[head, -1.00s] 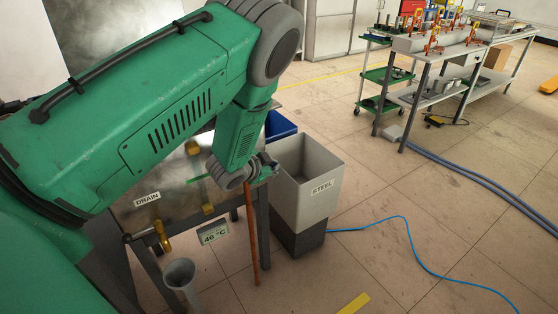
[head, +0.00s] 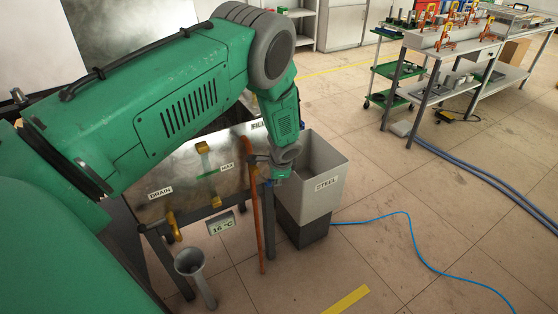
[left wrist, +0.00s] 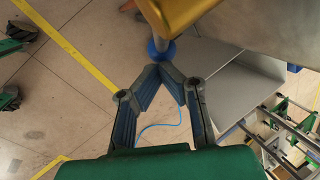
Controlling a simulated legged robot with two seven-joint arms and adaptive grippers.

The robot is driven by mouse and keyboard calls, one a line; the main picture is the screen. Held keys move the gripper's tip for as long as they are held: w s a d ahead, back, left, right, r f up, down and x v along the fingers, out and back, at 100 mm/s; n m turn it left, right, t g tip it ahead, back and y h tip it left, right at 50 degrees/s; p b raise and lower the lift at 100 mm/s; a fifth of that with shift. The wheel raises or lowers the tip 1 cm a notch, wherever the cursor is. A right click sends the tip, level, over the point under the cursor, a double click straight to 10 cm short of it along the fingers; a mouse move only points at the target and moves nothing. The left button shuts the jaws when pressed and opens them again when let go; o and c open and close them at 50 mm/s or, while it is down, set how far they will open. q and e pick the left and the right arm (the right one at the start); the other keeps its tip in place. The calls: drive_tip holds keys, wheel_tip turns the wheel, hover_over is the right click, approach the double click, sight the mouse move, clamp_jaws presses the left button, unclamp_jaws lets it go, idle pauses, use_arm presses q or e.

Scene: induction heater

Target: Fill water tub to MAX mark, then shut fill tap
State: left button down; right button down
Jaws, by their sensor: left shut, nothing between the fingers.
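The metal water tub (head: 185,170) stands at the left, with a DRAIN label (head: 160,192) and a MAX label (head: 227,168) beside a yellow piece (head: 203,148). The water level cannot be told. A FILL label (head: 257,125) shows partly behind my left arm. My left gripper (head: 280,172) is at the tub's right front corner, beside the grey bin. In the left wrist view its blue-padded fingers (left wrist: 172,72) meet at the tips, empty. Just beyond them is a brass body (left wrist: 190,14) with a blue round part (left wrist: 161,50), perhaps the fill tap. My right gripper is out of view.
A grey bin marked STEEL (head: 320,200) stands right of the tub. An orange pipe (head: 257,225), a yellow drain tap (head: 173,226), a temperature display (head: 222,225) and a grey funnel (head: 190,262) are at the tub's front. A blue hose (head: 412,240) crosses the floor.

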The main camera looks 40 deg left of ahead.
sight(267, 184)
use_arm(q)
drive_tip(key=shift+s+a+f+g, duration=0.3)
drive_tip(key=shift+s+a+f, duration=0.6)
drive_tip(key=shift+s+a, duration=0.1)
drive_tip(key=shift+s+d, duration=0.3)
drive_tip(key=shift+s, duration=0.05)
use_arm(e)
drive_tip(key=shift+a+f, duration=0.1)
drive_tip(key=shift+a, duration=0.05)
